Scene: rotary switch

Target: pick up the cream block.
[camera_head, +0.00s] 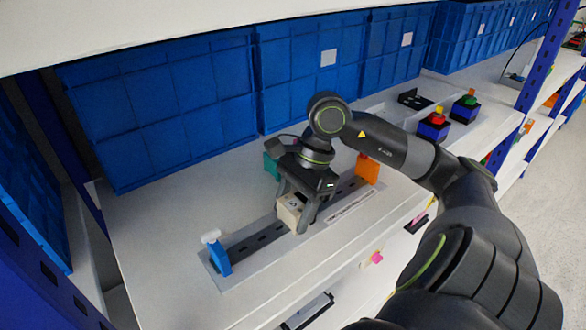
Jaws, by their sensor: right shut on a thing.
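The cream block (289,211) stands at the middle of a dark slotted strip (253,240) on a light base plate, on the white shelf. My right gripper (297,213) reaches down over it from above, and its fingers are shut on the block. The fingers and gripper body hide part of the block. I cannot tell whether the block is touching the strip or slightly raised. My left gripper is not in view.
A blue piece with a white top (217,254) stands at the strip's left end, an orange block (367,169) at its right end. A teal piece (271,166) is behind my gripper. Blue crates (160,110) line the back. Push-button boxes (433,126) stand at right. The left shelf surface is clear.

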